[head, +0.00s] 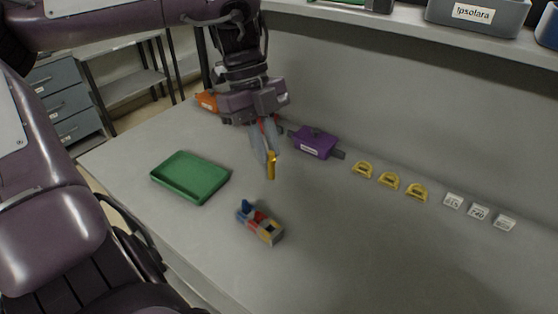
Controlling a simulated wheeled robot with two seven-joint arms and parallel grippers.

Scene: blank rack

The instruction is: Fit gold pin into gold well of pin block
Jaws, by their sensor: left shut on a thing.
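The gold pin (271,166) is upright between the fingertips of my left gripper (268,150), which is shut on it. The pin is held above the table, behind the pin block in the picture. The pin block (260,223) lies on the table below it, with blue, red and gold parts. A blue pin (245,206) stands up at its left end. The gold part with a dark opening (271,230) is at its right end. The pin and the block are apart. My right gripper is not in view.
A green tray (164,182) lies to the left. A purple box (315,143) and an orange thing (207,101) sit at the back. Several yellow pieces (388,181) and white labelled blocks (478,212) line the right. The table front right is clear.

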